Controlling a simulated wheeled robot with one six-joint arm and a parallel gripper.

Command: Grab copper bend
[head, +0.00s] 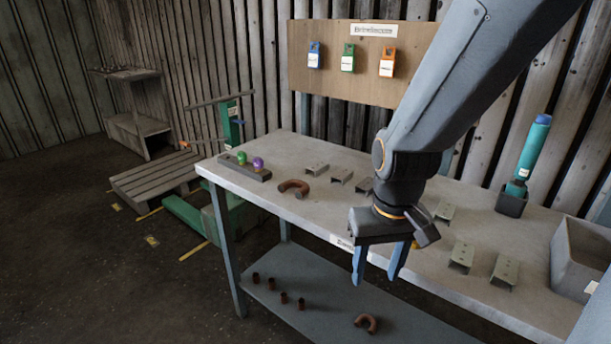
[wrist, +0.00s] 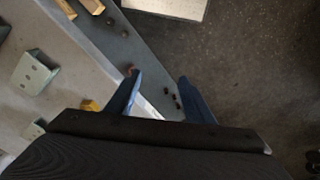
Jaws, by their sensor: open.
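A copper bend (head: 294,187), a brown U-shaped pipe piece, lies on the bench top toward its left end in the head view. A second copper bend (head: 366,323) lies on the lower shelf, below my gripper in the picture. My gripper (head: 376,276) points down near the bench's front edge, with its blue fingers apart and nothing between them. In the wrist view, the open fingers (wrist: 160,80) also show. A small brown piece by the left fingertip there is too hidden to identify.
Several short copper pieces (head: 285,298) stand on the lower shelf (head: 325,318). Grey brackets (head: 462,257) are spread on the bench top (head: 330,210). A dark block (head: 246,170) holds green and purple balls. A grey bin (head: 575,265) and a teal tool (head: 530,155) stand at the right.

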